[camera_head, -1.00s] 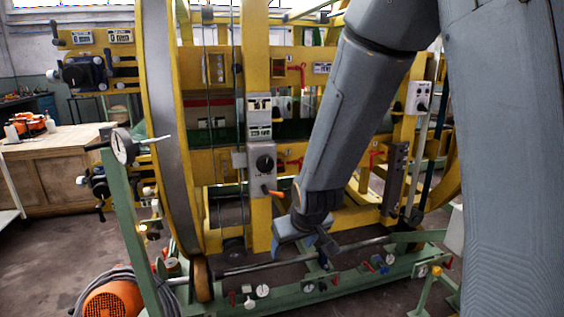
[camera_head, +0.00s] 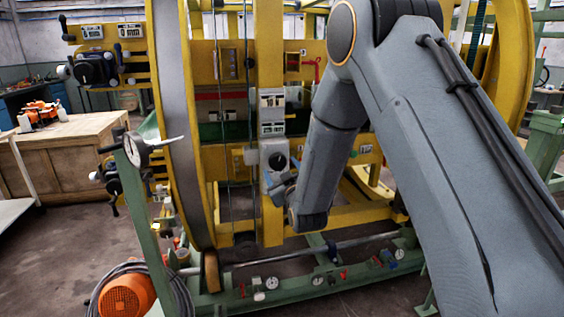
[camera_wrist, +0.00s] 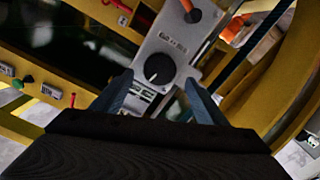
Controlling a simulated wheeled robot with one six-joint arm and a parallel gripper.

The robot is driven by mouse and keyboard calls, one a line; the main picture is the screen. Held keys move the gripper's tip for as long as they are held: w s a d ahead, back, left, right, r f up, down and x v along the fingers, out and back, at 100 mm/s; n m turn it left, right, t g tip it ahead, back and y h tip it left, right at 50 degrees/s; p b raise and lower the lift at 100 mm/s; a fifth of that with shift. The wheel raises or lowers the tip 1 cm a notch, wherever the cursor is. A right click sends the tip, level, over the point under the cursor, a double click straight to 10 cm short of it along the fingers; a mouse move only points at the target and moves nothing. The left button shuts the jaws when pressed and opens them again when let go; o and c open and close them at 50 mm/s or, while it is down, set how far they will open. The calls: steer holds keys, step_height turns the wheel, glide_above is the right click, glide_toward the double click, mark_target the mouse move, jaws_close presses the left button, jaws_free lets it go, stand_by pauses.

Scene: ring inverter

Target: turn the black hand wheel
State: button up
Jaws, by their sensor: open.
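A black round hand wheel (camera_head: 278,161) sits on a light grey control panel (camera_head: 272,127), fixed to a yellow upright of the ring machine. In the wrist view the hand wheel (camera_wrist: 160,68) shows a white mark and lies between and just beyond my fingertips. My gripper (camera_head: 281,187) is just below the wheel in the head view, with its blue-grey fingers tilted up towards the panel. In the wrist view my gripper (camera_wrist: 159,82) is open, with nothing held between the fingers. Whether a finger touches the wheel cannot be told.
An orange handle (camera_wrist: 192,12) sticks out from the same panel. The large yellow and grey ring (camera_head: 180,130) stands left of the panel. A green base rail (camera_head: 320,283) with gauges runs below. An orange motor (camera_head: 126,297) and wooden cabinet (camera_head: 70,150) stand at the left.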

mark_target(278, 163)
steer(key=p+x, duration=0.1)
steer(key=x, duration=0.4)
steer(key=shift+w, duration=0.35)
steer(key=shift+c, duration=0.5)
